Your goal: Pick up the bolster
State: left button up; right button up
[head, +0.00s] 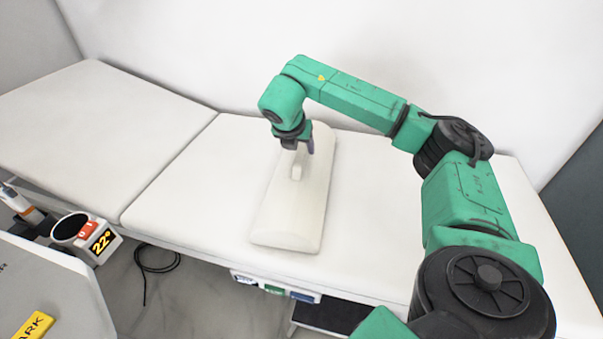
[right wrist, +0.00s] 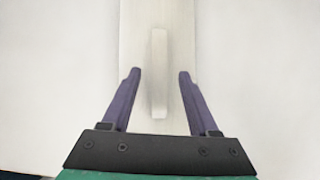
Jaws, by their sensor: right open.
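The bolster (head: 290,217) is a long off-white block lying on the white couch, its length running from the front edge toward the wall. A raised pale handle (head: 297,172) stands on its top. My right gripper (head: 297,150) is above the bolster near the handle, pointing down. In the right wrist view the bolster (right wrist: 182,40) runs up the picture and its handle (right wrist: 159,75) lies between the two open purple fingers (right wrist: 159,75), with a gap on each side. The fingers hold nothing. My left gripper is not in view.
The white couch (head: 210,190) has a raised or separate section at the left and free room around the bolster. A wall stands close behind.

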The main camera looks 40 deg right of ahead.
aim_at(301, 152)
jog(key=x, duration=0.4)
jog(key=shift+f, duration=0.35)
grip_shut()
jog(key=shift+r, duration=0.1)
dwell(0.8)
